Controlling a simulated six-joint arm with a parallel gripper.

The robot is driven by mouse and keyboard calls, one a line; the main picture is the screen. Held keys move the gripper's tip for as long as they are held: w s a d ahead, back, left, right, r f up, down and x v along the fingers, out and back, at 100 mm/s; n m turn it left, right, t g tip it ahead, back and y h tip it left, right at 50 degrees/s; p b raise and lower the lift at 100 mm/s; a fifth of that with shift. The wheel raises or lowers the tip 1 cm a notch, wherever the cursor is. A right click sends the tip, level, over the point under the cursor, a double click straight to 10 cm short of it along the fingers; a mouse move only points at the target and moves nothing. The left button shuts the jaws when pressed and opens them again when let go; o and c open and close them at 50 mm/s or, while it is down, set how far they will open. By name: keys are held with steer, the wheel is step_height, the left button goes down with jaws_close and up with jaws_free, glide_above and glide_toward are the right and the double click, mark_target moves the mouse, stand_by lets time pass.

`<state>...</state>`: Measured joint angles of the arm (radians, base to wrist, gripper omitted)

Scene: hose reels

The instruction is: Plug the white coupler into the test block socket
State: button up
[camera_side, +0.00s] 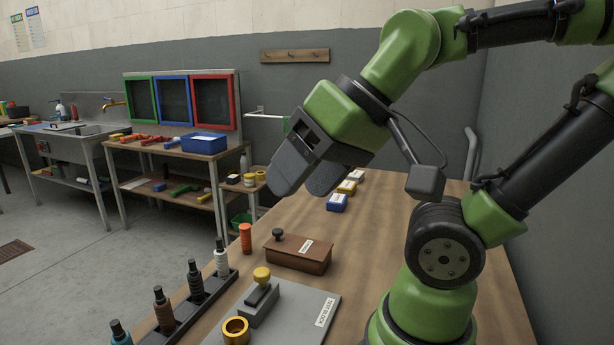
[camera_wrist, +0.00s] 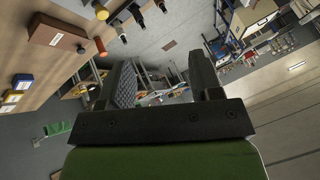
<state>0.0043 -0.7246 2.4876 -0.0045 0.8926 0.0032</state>
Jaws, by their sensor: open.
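The white coupler (camera_side: 221,261) stands upright with a dark top at the far end of the dark rack (camera_side: 216,286). The grey test block (camera_side: 305,300) lies on the table to the right of the rack. A yellow ring-shaped socket (camera_side: 236,330) is at its near left, with a yellow-knobbed part (camera_side: 262,276) behind it. My gripper (camera_side: 303,188) is open and empty, high above the table and away from the coupler. In the wrist view, my gripper (camera_wrist: 163,78) shows two spread fingers with nothing between them.
Brown, dark and teal couplers (camera_side: 121,334) share the rack. An orange cylinder (camera_side: 246,238) and a brown labelled box (camera_side: 298,256) stand beyond the block. Small blue, yellow and white boxes (camera_side: 337,202) are farther back. Table right of the brown box looks clear.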

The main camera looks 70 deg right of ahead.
steer(key=shift+s+a, duration=0.1)
steer(key=shift+s, duration=0.1)
stand_by(0.3)
